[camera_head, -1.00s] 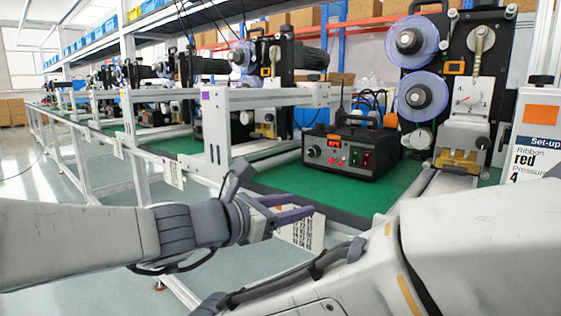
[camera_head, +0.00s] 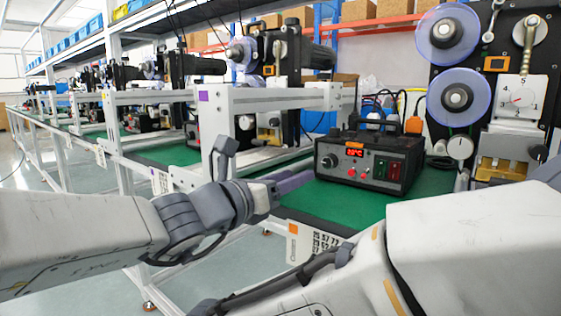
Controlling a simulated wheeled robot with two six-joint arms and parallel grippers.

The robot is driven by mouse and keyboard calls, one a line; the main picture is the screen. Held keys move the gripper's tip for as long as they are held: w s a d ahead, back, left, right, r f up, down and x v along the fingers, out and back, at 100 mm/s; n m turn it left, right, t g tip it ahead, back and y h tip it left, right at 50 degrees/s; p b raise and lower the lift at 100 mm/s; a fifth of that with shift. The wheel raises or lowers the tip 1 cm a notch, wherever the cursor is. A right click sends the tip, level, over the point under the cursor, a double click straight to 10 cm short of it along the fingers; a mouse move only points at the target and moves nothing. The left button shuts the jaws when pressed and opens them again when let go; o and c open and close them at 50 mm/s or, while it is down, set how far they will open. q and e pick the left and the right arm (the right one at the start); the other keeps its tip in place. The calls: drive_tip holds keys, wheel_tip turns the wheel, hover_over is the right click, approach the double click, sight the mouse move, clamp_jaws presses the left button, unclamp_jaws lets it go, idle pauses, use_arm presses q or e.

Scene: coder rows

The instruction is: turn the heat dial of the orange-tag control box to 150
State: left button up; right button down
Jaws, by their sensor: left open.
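The black control box (camera_head: 385,163) stands on the green table mat, with an orange-edged red display (camera_head: 355,152) on its front; the digits are too small to read surely. The heat dial (camera_head: 329,161), a dark round knob with a light rim, is at the left of its front. Red buttons and a green and a red switch are also there. My left gripper (camera_head: 298,181) is open and empty, its fingers pointing right, a little left of and below the dial and apart from it. The right arm shows at lower right, but its gripper is out of view.
A ribbon machine (camera_head: 497,90) with purple reels and a small dial plate stands right of the box. A white frame (camera_head: 265,98) stands left of it. A number card (camera_head: 312,243) hangs at the table's front edge. Green mat (camera_head: 345,205) is clear before the box.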

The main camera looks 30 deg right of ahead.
sight(327, 163)
use_arm(q)
drive_tip(key=shift+w+d, duration=0.2)
drive_tip(key=shift+d, duration=0.05)
drive_tip(key=x, duration=1)
drive_tip(key=shift+s+d, duration=0.1)
clamp_jaws()
